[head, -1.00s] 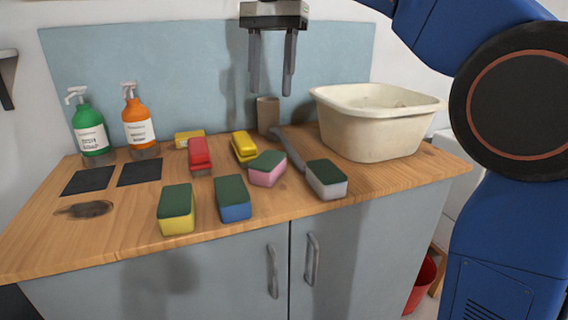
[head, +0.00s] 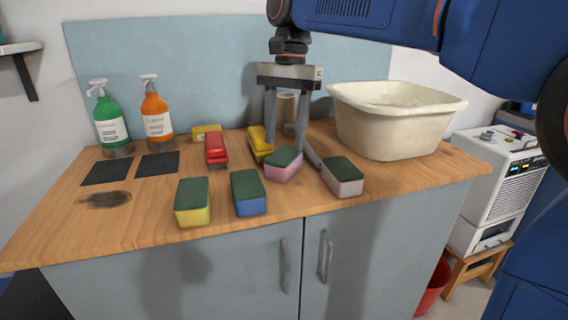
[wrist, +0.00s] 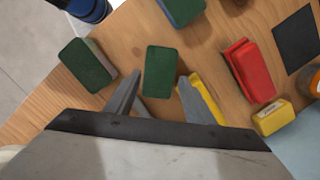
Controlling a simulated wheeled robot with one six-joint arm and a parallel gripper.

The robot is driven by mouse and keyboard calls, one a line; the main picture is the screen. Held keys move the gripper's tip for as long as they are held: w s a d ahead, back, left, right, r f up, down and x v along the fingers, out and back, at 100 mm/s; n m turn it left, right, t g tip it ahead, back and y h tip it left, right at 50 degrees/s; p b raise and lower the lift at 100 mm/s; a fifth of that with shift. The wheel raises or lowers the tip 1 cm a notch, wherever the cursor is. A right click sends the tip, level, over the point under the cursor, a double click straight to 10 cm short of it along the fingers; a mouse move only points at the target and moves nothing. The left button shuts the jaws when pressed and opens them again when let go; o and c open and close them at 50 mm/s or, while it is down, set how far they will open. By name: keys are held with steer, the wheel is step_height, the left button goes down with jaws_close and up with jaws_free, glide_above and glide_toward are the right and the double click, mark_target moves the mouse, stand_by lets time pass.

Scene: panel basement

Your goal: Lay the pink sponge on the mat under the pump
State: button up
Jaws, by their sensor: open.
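The pink sponge (head: 283,172), with a dark green top, lies on the wooden counter; its green top shows in the wrist view (wrist: 160,72). My gripper (head: 286,150) is open and empty, pointing down just above and behind the sponge. In the wrist view the fingers (wrist: 158,92) are spread to either side of the sponge's near end; I cannot tell whether they touch it. Two dark square mats, a left one (head: 106,173) and a right one (head: 157,165), lie before the green pump bottle (head: 110,125) and the orange pump bottle (head: 156,120).
A grey-white sponge (head: 343,186), a blue sponge (head: 248,206) and a yellow sponge (head: 192,215) lie nearby. A red stapler-like item (head: 215,150) and a yellow one (head: 259,142) lie left of the gripper. A cream basin (head: 385,135) stands right. A brown tube (head: 285,108) stands behind.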

mark_target(285, 153)
steer(key=shift+s+f, duration=0.15)
steer(key=shift+f, duration=1.1)
steer(key=shift+s+f, duration=0.1)
steer(key=shift+f, duration=1.1)
steer(key=c, duration=0.7)
steer(key=shift+c, duration=0.2)
